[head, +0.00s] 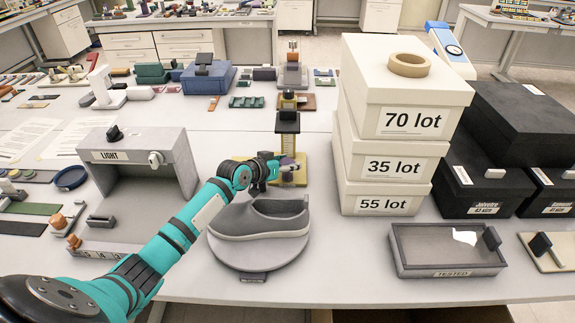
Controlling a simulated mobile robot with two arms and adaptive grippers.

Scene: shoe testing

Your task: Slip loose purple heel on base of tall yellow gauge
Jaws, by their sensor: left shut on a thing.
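The tall yellow gauge (288,142) stands upright on the table behind the grey shoe, with a dark block across its column. My left gripper (279,170) is at the gauge's base, in front of the column and low over it. It is shut on a small piece, the purple heel, which is mostly hidden by the fingers. I cannot tell whether the heel touches the base. My right gripper is not in view.
A grey shoe (262,219) sits on a round grey stand (255,255) just in front of the gauge. White lot boxes (388,160) are stacked to the right, and a grey light booth (140,158) stands to the left. A TESTED tray (448,271) lies front right.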

